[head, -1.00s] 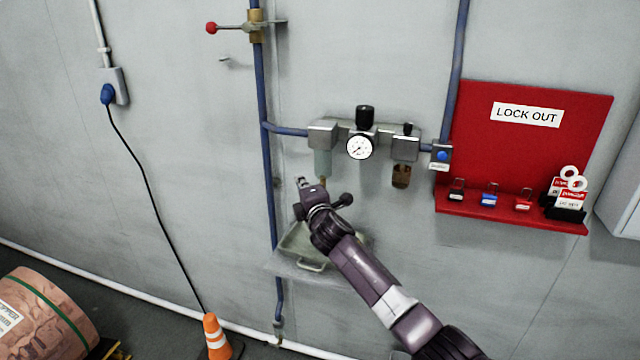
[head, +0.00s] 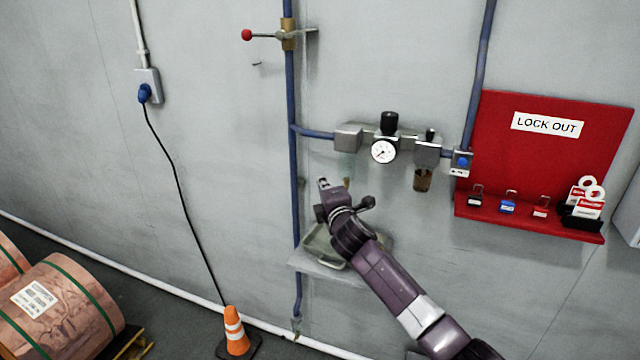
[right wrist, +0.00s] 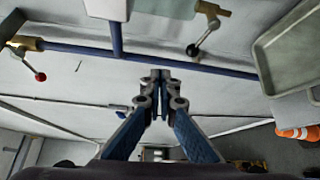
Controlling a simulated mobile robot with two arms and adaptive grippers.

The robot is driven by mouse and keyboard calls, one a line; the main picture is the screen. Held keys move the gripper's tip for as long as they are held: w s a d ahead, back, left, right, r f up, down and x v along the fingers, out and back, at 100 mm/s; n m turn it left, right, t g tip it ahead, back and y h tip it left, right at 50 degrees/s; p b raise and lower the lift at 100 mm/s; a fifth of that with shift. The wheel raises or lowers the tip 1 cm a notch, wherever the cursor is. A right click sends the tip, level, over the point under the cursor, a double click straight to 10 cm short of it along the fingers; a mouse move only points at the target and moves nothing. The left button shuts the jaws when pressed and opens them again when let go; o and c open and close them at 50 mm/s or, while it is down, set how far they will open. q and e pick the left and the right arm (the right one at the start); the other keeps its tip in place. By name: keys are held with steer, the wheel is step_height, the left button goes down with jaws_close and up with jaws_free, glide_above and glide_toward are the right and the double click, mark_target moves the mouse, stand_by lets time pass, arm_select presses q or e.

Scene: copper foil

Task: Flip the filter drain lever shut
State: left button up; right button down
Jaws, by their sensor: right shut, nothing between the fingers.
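The filter's pale bowl hangs under a grey block (head: 348,138) on the wall pipe, with a small brass drain fitting (head: 347,183) below it. My right gripper (head: 323,184) is shut and empty, just left of the drain fitting in the head view. Its closed fingertips (right wrist: 160,78) appear apart from the lever in the wrist view. The lever is hard to make out in the head view. My left gripper is out of view.
A grey tray (head: 318,240) sits on a wall shelf below the filter, behind my right arm. A red-knobbed valve lever (head: 262,36) is higher up the pipe. A gauge (head: 383,151) and red lockout board (head: 480,130) are to the right.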

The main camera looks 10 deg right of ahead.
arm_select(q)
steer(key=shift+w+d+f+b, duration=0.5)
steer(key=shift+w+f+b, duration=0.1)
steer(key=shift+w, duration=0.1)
arm_select(e)
steer(key=s+a+r, duration=0.1)
steer(key=s+r, duration=0.2)
steer(key=s, duration=0.2)
steer(key=shift+s+a+r, duration=0.15)
steer(key=shift+s, duration=0.15)
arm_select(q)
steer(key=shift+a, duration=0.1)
